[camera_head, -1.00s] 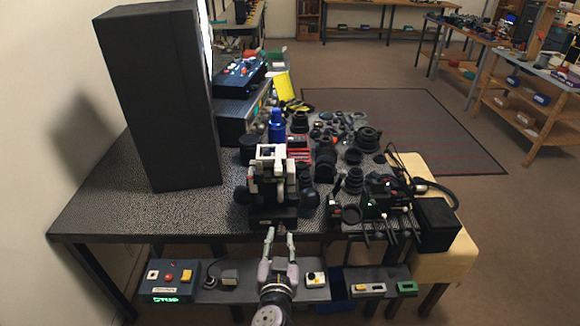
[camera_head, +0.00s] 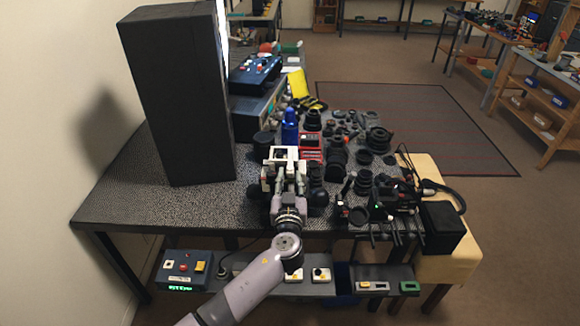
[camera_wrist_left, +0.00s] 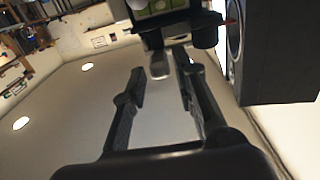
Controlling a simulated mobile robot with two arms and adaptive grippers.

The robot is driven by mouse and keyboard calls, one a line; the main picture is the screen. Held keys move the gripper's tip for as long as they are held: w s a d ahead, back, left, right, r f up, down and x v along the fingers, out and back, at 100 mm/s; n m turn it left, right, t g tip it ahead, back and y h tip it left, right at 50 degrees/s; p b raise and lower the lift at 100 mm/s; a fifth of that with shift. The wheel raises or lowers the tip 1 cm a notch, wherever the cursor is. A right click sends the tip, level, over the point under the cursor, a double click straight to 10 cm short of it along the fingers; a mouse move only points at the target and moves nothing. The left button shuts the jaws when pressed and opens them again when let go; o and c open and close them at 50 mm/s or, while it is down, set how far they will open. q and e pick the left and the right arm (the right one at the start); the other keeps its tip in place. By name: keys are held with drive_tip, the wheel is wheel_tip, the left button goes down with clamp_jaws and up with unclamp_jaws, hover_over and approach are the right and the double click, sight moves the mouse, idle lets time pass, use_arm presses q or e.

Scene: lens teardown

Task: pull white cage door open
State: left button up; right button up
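The white cage (camera_head: 284,153) stands on a dark device near the front edge of the table, in the middle of the head view. I cannot clearly tell its door from its frame. My left gripper (camera_head: 288,174) is right in front of the cage and overlaps its lower part. In the left wrist view the gripper (camera_wrist_left: 160,62) has its two fingers apart. A small pale metallic tab (camera_wrist_left: 160,68) shows between the fingertips, below a dark body; I cannot tell if it touches them. My right gripper is not in view.
A tall black box (camera_head: 178,95) stands left of the cage. A blue bottle (camera_head: 290,130) and several dark lens parts are behind and to the right. A black device with cables (camera_head: 400,200) stands at the right. The table's front left surface (camera_head: 150,205) is clear.

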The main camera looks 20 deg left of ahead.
sight(290, 176)
use_arm(q)
drive_tip(key=shift+x, duration=1.75)
drive_tip(key=shift+c, duration=0.2)
clamp_jaws()
